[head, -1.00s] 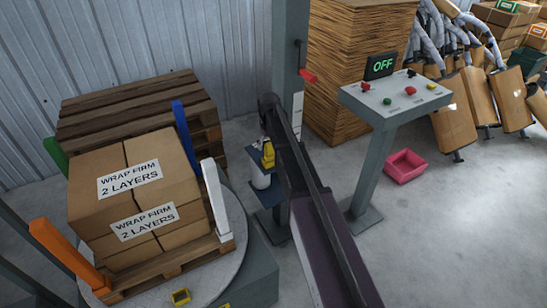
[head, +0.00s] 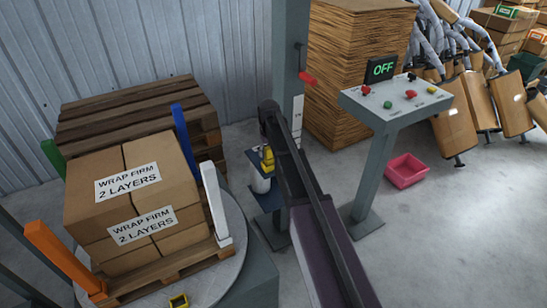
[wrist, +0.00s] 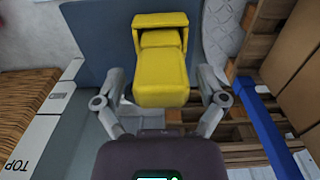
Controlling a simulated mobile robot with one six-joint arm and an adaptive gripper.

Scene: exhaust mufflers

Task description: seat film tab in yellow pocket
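The film tab, a yellow block with a hooded upper part, shows upright in the wrist view (wrist: 162,85). It is also small in the head view (head: 267,158), beside my arm at the wrapper's post. My gripper (wrist: 162,92) has one finger on each side of the block, with visible gaps between fingers and block, so it looks open around it. In the head view my gripper's fingers are hidden behind my arm. A yellow pocket with a dark opening (head: 179,301) sits at the turntable's front edge.
A turntable (head: 225,270) bears a pallet of boxes (head: 130,195) with orange, white, blue and green corner posts. A control stand (head: 390,105) reading OFF is on the right. A pink bin (head: 406,171) lies on the floor behind it.

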